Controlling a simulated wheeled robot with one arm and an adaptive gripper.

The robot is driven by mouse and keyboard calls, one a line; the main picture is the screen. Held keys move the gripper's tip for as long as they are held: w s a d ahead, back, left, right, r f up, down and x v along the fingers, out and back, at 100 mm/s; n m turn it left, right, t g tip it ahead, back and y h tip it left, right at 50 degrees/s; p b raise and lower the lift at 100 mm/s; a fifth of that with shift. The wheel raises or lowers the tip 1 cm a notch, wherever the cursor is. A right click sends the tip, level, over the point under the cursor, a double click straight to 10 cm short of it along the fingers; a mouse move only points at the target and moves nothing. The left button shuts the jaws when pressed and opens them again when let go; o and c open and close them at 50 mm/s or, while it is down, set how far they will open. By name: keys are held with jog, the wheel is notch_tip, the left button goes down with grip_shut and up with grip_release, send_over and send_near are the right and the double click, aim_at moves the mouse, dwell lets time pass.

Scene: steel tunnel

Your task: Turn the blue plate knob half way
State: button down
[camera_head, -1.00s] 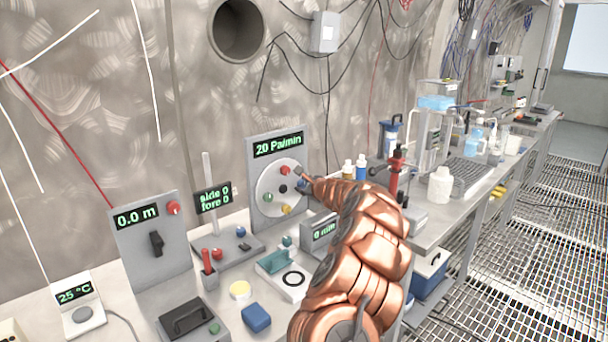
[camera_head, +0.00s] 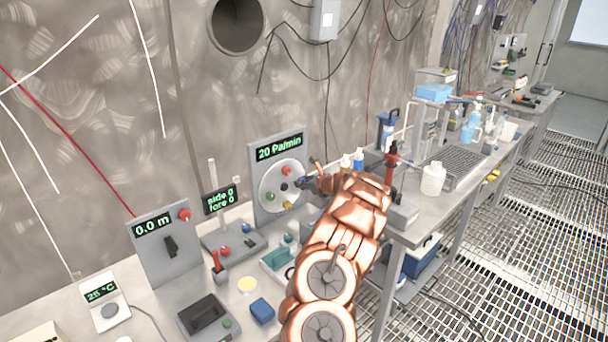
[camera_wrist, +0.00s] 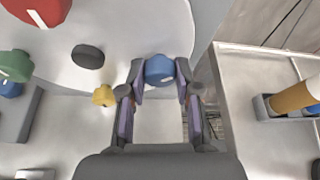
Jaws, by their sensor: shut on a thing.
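The blue knob (camera_wrist: 159,69) sits on the round pale plate (camera_wrist: 110,30), at its right side in the wrist view. My gripper (camera_wrist: 160,72) is shut on the blue knob, one finger on each side of it. In the head view my gripper (camera_head: 308,183) reaches the right side of the round plate (camera_head: 270,200), and the arm hides the blue knob. The plate is mounted on a grey upright panel with a display (camera_head: 279,147) reading "20 Pa/min".
A "0.0 m" panel (camera_head: 165,250) stands left.

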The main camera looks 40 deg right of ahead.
jog(key=m+y+p, duration=0.3)
jog(key=m+y, duration=0.1)
jog(key=m, duration=0.1)
jog(key=shift+d+m, duration=0.1)
jog(key=shift+m, duration=0.3)
dwell(0.4)
jog(key=c, duration=0.8)
grip_release()
jog(key=shift+s, duration=0.1)
jog(key=v, duration=1.2)
jog(key=shift+f, duration=0.25)
